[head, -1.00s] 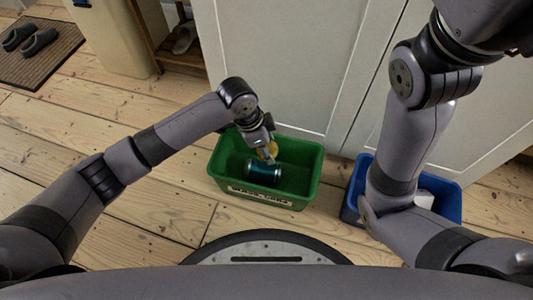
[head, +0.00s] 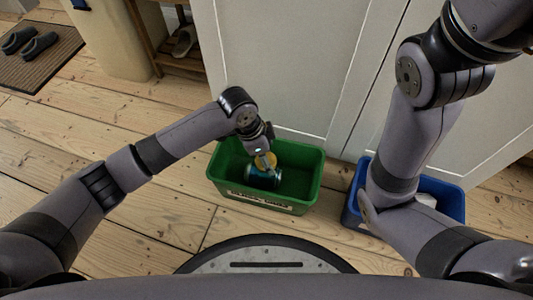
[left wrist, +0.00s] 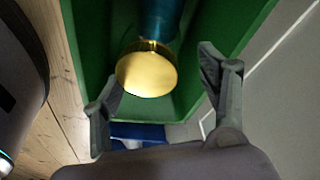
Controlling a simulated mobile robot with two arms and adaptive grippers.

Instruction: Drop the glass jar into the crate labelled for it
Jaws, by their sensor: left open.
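The glass jar (head: 262,181) is teal with a gold lid and is inside the green crate (head: 308,190), partly covered by my gripper in the head view. The crate's front label is too small to read surely. My left gripper (head: 264,160) is over the crate, close to the jar's lid. In the left wrist view the gripper (left wrist: 160,70) is open, its fingers spread on either side of the gold lid (left wrist: 147,73) and apart from it. The teal body runs on beyond the lid. My right gripper is out of view.
A blue crate (head: 457,200) with something white (head: 425,200) in it stands to the right, partly behind my right arm. Pale cabinet doors (head: 285,65) rise behind the crates. Slippers on a mat (head: 50,62) lie far left. The floorboards left of the green crate are clear.

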